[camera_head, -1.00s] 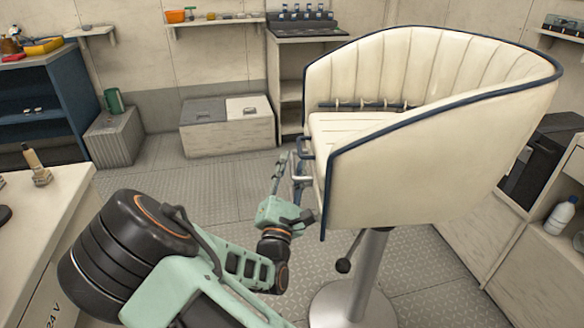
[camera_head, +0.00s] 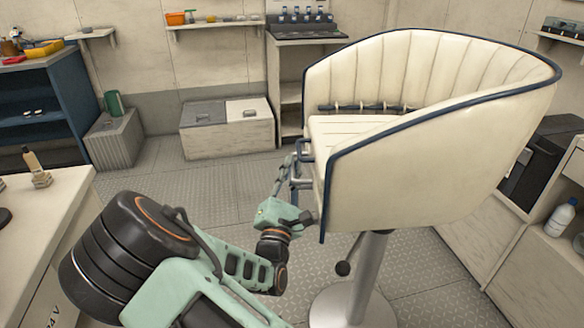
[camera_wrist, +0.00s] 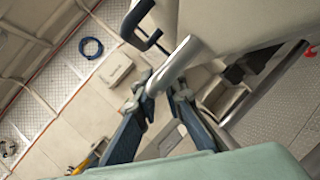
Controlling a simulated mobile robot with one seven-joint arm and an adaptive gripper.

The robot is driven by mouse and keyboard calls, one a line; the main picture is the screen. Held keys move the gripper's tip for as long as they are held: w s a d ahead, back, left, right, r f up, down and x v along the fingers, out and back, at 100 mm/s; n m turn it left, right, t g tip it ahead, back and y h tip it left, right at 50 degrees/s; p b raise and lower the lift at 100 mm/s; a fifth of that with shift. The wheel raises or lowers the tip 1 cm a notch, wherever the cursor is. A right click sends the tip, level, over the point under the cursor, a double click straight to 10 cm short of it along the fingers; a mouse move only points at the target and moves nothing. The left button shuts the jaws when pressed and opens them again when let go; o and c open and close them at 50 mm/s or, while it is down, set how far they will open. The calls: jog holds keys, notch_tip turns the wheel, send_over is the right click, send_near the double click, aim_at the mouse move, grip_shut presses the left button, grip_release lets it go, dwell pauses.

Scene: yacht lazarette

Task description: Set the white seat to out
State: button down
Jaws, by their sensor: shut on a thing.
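The white seat (camera_head: 415,165) is a cream bucket chair with dark blue piping, on a metal pedestal (camera_head: 362,275), at the right of the head view. Its open front faces left. A metal bar (camera_wrist: 180,62) sticks out from the seat's front edge, near a dark looped handle (camera_wrist: 148,25). My gripper (camera_head: 291,180) is at the seat's front edge. In the wrist view my gripper (camera_wrist: 160,95) has its fingers on both sides of the metal bar's end, shut on it. In the head view the seat edge and my wrist partly hide the contact.
A light counter (camera_head: 60,220) stands at the left and cabinets (camera_head: 480,240) at the right. A low storage box (camera_head: 228,135) is at the back wall. The floor between is clear.

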jog(key=a+p, duration=0.2)
jog(key=a, duration=0.6)
jog(key=shift+s, duration=0.4)
jog(key=c, duration=2)
grip_release()
jog(key=shift+d, duration=0.1)
jog(key=v, duration=1.2)
jog(key=shift+d, duration=0.1)
